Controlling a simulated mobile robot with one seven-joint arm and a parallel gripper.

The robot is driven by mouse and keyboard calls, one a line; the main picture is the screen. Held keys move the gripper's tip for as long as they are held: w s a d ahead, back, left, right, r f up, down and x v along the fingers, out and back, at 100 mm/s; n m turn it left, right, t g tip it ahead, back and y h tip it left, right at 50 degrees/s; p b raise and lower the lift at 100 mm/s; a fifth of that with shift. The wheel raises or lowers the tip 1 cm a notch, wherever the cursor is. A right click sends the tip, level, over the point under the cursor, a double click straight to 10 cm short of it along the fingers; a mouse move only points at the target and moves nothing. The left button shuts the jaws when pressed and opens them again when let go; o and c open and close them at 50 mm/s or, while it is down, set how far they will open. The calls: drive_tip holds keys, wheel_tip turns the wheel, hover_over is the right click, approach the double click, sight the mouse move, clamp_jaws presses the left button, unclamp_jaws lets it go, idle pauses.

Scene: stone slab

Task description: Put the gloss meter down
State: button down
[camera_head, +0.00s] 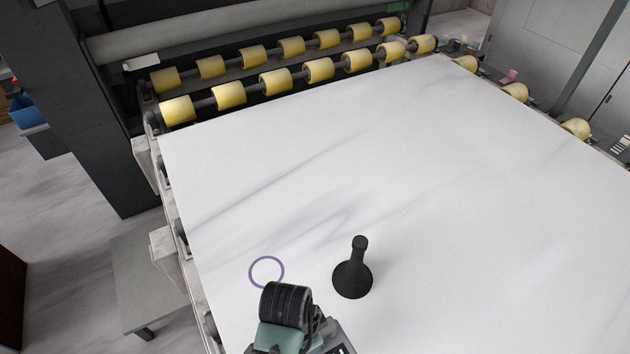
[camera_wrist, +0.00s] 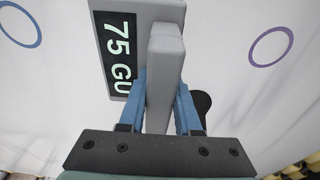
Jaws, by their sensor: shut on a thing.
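The gloss meter (camera_wrist: 165,75) is a grey block with a handle-like upright part and a dark display reading "75 GU". My gripper (camera_wrist: 160,88) has its blue fingers shut on that upright part. In the head view only a corner of the gloss meter (camera_head: 338,343) shows at the bottom edge, beside my wrist. It is over the white stone slab (camera_head: 400,180); I cannot tell whether its underside touches. A purple ring mark (camera_head: 266,258) lies on the slab, left of and beyond my wrist. The wrist view shows a purple ring (camera_wrist: 272,64) at right and a blue ring (camera_wrist: 38,24) at left.
A black object with a round base and narrow neck (camera_head: 352,276) stands on the slab right of my wrist. It partly shows behind a finger in the wrist view (camera_wrist: 203,103). Yellow rollers (camera_head: 274,82) line the far edge. The slab's middle is clear.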

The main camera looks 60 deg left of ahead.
wheel_tip(320, 180, down, 7)
drive_tip(key=shift+f, duration=0.15)
idle(0.4)
drive_tip(key=c, duration=0.6)
unclamp_jaws()
drive_tip(key=shift+f, duration=0.15)
drive_tip(key=r, duration=0.4)
drive_tip(key=s+r, duration=0.1)
drive_tip(key=r, duration=0.7)
drive_tip(key=shift+s+a+r, duration=0.1)
drive_tip(key=shift+s, duration=0.25)
